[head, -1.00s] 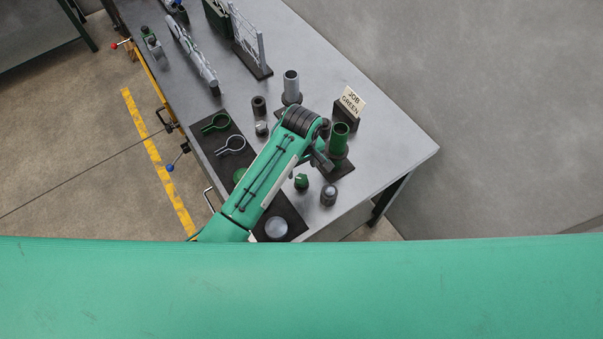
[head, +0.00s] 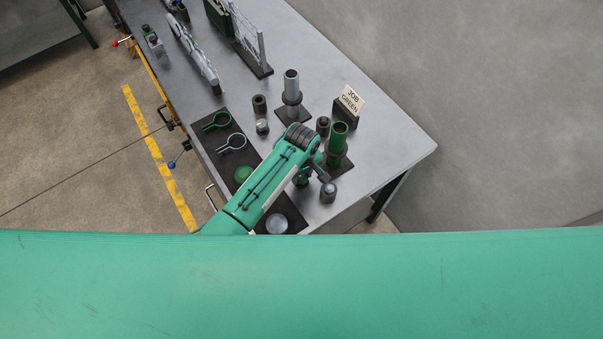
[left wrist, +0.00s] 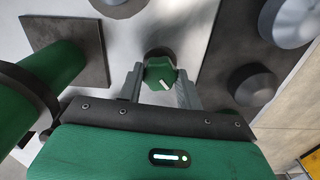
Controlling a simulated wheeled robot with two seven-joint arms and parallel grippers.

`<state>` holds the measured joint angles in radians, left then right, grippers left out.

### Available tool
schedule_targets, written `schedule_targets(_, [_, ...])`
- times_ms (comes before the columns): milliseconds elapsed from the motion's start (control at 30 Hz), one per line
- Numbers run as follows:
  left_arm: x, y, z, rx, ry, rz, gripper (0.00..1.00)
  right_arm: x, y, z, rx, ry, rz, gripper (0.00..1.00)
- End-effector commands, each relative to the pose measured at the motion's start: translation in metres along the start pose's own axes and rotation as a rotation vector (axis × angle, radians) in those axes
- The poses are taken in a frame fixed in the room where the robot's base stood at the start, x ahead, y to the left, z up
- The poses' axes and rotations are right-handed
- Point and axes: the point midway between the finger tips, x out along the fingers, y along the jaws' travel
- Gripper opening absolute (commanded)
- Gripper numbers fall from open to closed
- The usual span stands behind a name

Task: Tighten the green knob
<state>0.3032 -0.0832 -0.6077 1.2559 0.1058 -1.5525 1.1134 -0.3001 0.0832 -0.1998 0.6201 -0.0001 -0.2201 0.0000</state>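The green knob (left wrist: 159,76), with a white mark on its face, shows in the left wrist view between the two fingers of my left gripper (left wrist: 160,88). The fingers stand on either side of it and look open, with little room beside the knob; firm contact cannot be made out. In the head view my left gripper (head: 308,175) is over the knob's place at the front of the bench and mostly hides it. My right gripper is not in view.
A green tube (head: 338,137) stands on a dark base close beside my gripper. A grey knob (head: 328,193) is just right of it. A grey tube (head: 291,86), a "JOB GREEN" sign (head: 350,99) and a dark mat (head: 208,141) with ring clamps (head: 232,142) are nearby.

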Motion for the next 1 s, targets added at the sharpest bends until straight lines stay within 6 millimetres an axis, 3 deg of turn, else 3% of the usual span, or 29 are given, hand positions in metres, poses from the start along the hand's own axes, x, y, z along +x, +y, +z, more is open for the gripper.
schedule_targets(467, [-0.0005,0.0,-0.0003,0.073,0.0,0.0,0.13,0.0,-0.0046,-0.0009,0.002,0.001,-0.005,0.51])
schedule_targets(1000, [-0.0011,0.0001,-0.0011,0.527,0.002,0.0,0.13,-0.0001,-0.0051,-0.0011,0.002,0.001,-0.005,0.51])
